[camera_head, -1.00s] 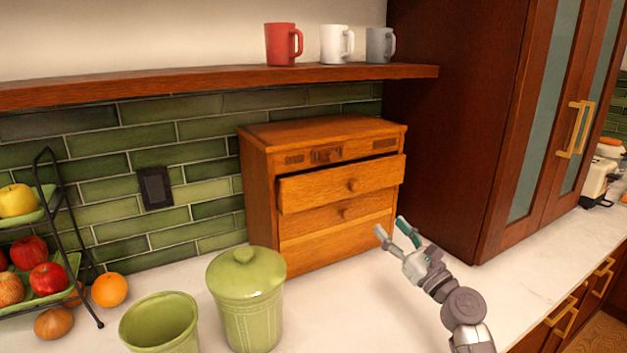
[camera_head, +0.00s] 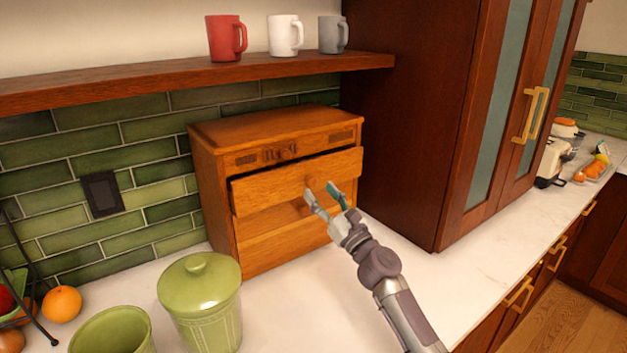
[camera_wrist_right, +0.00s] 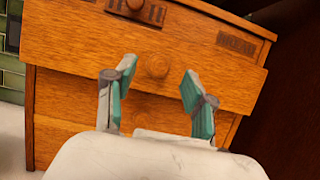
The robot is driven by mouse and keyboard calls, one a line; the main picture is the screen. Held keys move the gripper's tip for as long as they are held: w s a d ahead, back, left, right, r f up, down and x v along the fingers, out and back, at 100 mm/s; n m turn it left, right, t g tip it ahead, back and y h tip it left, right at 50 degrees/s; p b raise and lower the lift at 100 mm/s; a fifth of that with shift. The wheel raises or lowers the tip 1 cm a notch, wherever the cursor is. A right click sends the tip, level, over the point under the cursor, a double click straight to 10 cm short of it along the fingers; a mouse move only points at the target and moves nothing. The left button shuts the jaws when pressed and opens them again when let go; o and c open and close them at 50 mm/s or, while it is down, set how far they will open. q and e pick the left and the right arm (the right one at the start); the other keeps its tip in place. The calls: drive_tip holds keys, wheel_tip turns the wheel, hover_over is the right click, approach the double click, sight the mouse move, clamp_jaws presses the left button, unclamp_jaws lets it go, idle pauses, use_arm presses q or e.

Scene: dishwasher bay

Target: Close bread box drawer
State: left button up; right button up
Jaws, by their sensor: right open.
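The wooden bread box (camera_head: 215,190) stands on the counter against the green tile wall. Its upper drawer (camera_head: 260,189) is pulled partly out, and a dark gap shows above its front. The lower drawers look shut. My right gripper (camera_head: 325,192) is open and empty, just in front of the drawer's right half by its round knob (camera_head: 311,183). In the right wrist view, the open fingers (camera_wrist_right: 155,88) frame the drawer knob (camera_wrist_right: 153,66), with the drawer front (camera_wrist_right: 80,45) beyond them. I cannot tell whether they touch it. My left gripper is not in view.
A green lidded canister (camera_head: 202,305) and an open green pot (camera_head: 112,332) stand at front left. A tall dark cabinet (camera_head: 410,110) stands to the right. A shelf (camera_head: 200,77) with mugs hangs above. The counter (camera_head: 290,310) is clear before the box.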

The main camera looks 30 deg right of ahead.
sight(313, 184)
drive_tip(key=shift+x, duration=1.8)
clamp_jaws()
